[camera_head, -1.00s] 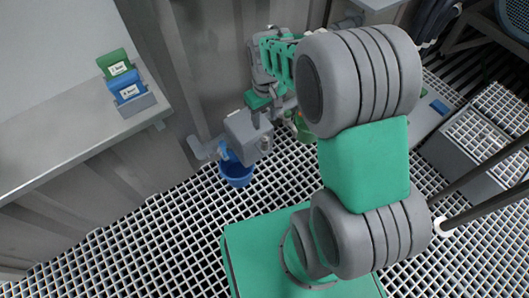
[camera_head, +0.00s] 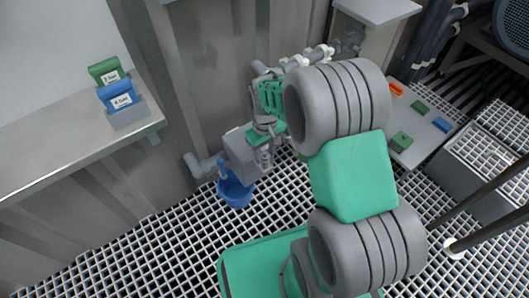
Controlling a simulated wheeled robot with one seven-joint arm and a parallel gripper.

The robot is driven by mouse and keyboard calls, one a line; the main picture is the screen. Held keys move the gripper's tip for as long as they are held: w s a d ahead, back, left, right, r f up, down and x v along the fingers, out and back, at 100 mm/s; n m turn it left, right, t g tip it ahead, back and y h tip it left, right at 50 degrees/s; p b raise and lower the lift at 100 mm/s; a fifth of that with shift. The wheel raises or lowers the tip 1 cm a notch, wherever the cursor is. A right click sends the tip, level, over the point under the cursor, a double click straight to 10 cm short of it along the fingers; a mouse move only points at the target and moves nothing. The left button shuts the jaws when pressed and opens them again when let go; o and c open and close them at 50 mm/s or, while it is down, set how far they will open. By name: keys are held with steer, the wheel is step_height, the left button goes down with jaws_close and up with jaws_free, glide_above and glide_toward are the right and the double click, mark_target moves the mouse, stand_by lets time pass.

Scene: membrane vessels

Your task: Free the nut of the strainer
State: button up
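A grey pipe fitting (camera_head: 203,166), which looks like the strainer, sticks out low by the wall, left of a grey box (camera_head: 241,150). Its nut cannot be made out. A blue bucket (camera_head: 235,191) sits below the box on the grating. My gripper (camera_head: 264,157) points down at the right side of the box, close to it. Whether it touches anything is unclear. Its fingers are too small and partly hidden to tell open from shut. My grey and green arm covers much of the middle.
A bench (camera_head: 70,140) at left bears a holder (camera_head: 127,114) with green and blue labelled pieces. A grey panel (camera_head: 420,125) at right bears several coloured blocks. A pipe with white fittings (camera_head: 307,58) runs behind my arm. Open grating (camera_head: 130,255) lies at the front left.

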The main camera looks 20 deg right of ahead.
jaws_close()
steer(key=shift+r+n+p, duration=0.1)
steer(key=shift+n+p, duration=0.2)
steer(key=shift+p, duration=0.05)
steer(key=shift+r+n+p, duration=0.1)
steer(key=shift+n+p, duration=0.7)
steer(key=shift+p, duration=0.15)
steer(key=n+p, duration=0.3)
steer(key=n, duration=0.1)
steer(key=n+p, duration=0.3)
steer(key=n, duration=0.2)
steer(key=shift+f+n+p, duration=0.2)
steer(key=shift+n+p, duration=0.45)
steer(key=shift+n, duration=1.05)
